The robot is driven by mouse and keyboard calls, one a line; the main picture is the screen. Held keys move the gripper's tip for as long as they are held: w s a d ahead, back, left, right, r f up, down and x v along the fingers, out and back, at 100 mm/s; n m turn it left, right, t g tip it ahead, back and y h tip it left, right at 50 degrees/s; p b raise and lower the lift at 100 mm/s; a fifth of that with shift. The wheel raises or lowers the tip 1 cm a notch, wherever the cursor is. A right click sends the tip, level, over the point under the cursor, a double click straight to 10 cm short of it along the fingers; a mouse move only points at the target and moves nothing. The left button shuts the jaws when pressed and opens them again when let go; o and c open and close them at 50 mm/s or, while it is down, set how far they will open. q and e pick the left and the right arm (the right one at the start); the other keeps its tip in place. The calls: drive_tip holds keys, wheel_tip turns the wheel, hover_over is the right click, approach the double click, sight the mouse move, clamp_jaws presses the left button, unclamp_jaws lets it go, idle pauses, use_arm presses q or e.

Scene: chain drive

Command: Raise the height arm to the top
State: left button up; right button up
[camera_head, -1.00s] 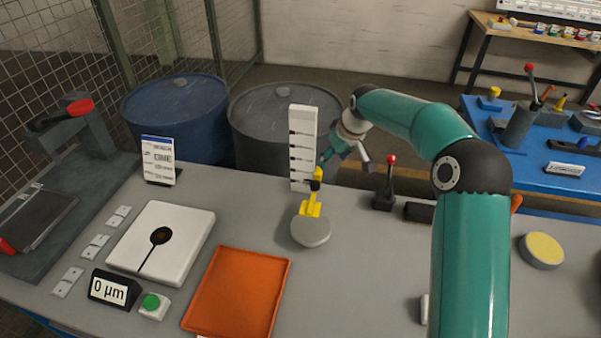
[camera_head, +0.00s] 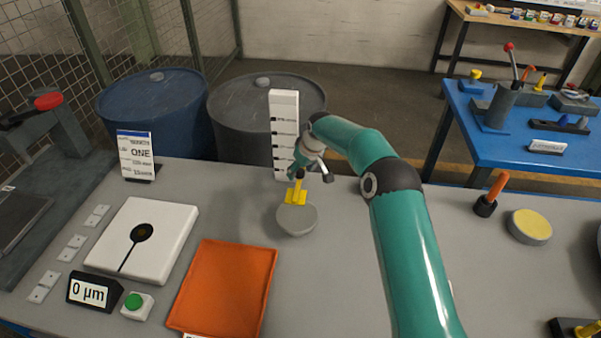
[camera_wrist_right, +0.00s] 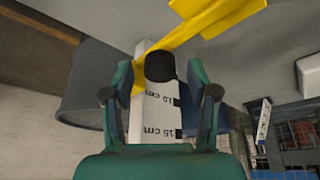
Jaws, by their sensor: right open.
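The white height scale (camera_head: 284,112) stands upright on the bench, with dark marks down its face. The yellow height arm (camera_head: 296,195) sits low in front of it, above a round grey disc (camera_head: 296,219). My right gripper (camera_head: 297,173) is at the height arm, just in front of the scale's lower part. In the right wrist view my right gripper (camera_wrist_right: 161,72) is open, its green fingers on either side of the height arm's black knob (camera_wrist_right: 160,66), with the scale (camera_wrist_right: 155,115) behind. Whether a finger touches the knob cannot be told. My left gripper is not in view.
An orange tray (camera_head: 225,285), a white plate (camera_head: 165,225) and a display reading 0 µm (camera_head: 92,290) lie to the left. An orange-handled tool (camera_head: 492,192) and a yellow-topped disc (camera_head: 530,226) are to the right. Two drums (camera_head: 150,110) stand behind the bench.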

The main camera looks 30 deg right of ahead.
drive_tip(key=shift+w+f, duration=0.15)
drive_tip(key=shift+f, duration=0.2)
drive_tip(key=shift+c, duration=0.2)
clamp_jaws()
